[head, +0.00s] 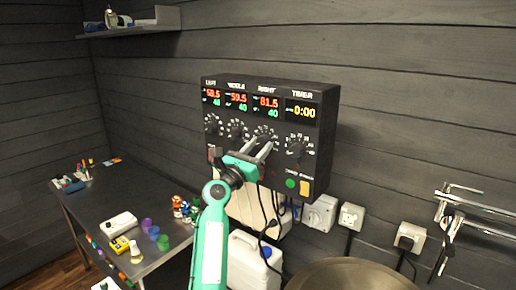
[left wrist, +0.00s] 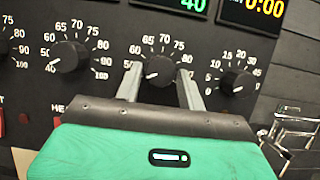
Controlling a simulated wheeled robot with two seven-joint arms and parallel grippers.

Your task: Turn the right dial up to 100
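The black control panel (head: 250,88) on the wall has four labelled displays with dials below them. The right display (head: 267,107) reads 81.5 in red and 40 in green. The right dial (left wrist: 159,70) is black, and its white mark points lower left, near the low end of its scale. My left gripper (head: 263,147), with a green body, faces the panel. In the left wrist view its two fingers (left wrist: 158,76) stand on either side of the right dial, with gaps seeming to show between them and the knob. My right gripper is not in view.
The middle dial (left wrist: 69,57) and timer dial (left wrist: 237,80) flank the right dial closely. A table with small items (head: 120,222) stands left; a round metal lid (head: 350,275) is below right.

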